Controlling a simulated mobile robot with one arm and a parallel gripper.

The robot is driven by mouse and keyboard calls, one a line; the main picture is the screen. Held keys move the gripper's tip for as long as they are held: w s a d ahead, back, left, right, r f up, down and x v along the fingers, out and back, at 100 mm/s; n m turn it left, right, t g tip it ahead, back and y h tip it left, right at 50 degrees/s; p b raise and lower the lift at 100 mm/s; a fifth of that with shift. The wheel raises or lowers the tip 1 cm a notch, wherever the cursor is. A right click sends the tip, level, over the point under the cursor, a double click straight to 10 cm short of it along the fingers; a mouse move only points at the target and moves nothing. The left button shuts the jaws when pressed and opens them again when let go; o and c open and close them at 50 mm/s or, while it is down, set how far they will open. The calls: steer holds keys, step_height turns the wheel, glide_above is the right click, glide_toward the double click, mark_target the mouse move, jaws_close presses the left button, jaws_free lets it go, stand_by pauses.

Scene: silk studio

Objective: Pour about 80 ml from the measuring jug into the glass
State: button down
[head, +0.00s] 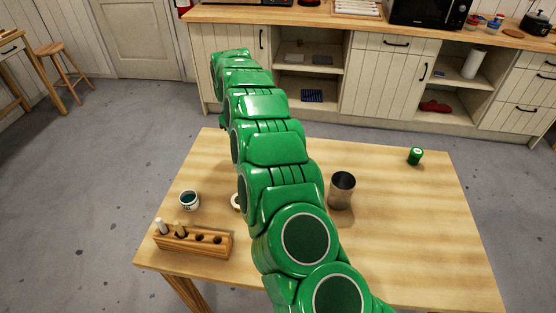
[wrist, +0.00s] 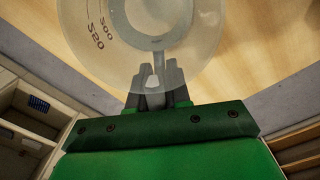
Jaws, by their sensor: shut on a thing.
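The measuring jug (wrist: 115,50) fills the top of the wrist view. It is clear and round, with dark printed numbers on its wall. My gripper (wrist: 154,82) is shut on the jug, with the fingers at its near side, where the handle seems to be. The level of any liquid in the jug cannot be made out. In the head view my green arm hides both the gripper and the jug. I cannot make out the glass in either view; part of the table is hidden behind my arm.
On the wooden table (head: 420,230) stand a metal cup (head: 341,191), a green-lidded jar (head: 415,156), an open jar of teal stuff (head: 189,201) and a wooden rack (head: 190,241). A pale round thing (head: 236,202) is partly hidden by my arm. The table's right side is mostly clear.

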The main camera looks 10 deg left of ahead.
steer(key=shift+r, duration=0.15)
steer(key=shift+s+d+r+t+y, duration=0.1)
steer(key=shift+s+r+t+y, duration=0.05)
steer(key=shift+r+t+y, duration=0.2)
steer(key=shift+s+d+r, duration=0.15)
steer(key=shift+s, duration=0.05)
steer(key=shift+d+r+t+y, duration=0.1)
steer(key=shift+r+t+y, duration=0.15)
steer(key=shift+r+y, duration=0.2)
steer(key=shift+s+d+r+t+y, duration=0.3)
steer(key=shift+s+r+y, duration=0.05)
steer(key=shift+r+y, duration=0.15)
steer(key=shift+d+r, duration=0.2)
steer(key=shift+r, duration=0.15)
steer(key=s+d+r+t+y, duration=0.2)
steer(key=d+r+t+y, duration=0.1)
steer(key=r+t+y, duration=0.1)
steer(key=shift+s+d+r+y, duration=0.35)
steer(key=shift+r+y, duration=0.25)
steer(key=shift+r, duration=0.25)
steer(key=shift+s+d+r+p, duration=0.1)
steer(key=shift+r+p, duration=0.2)
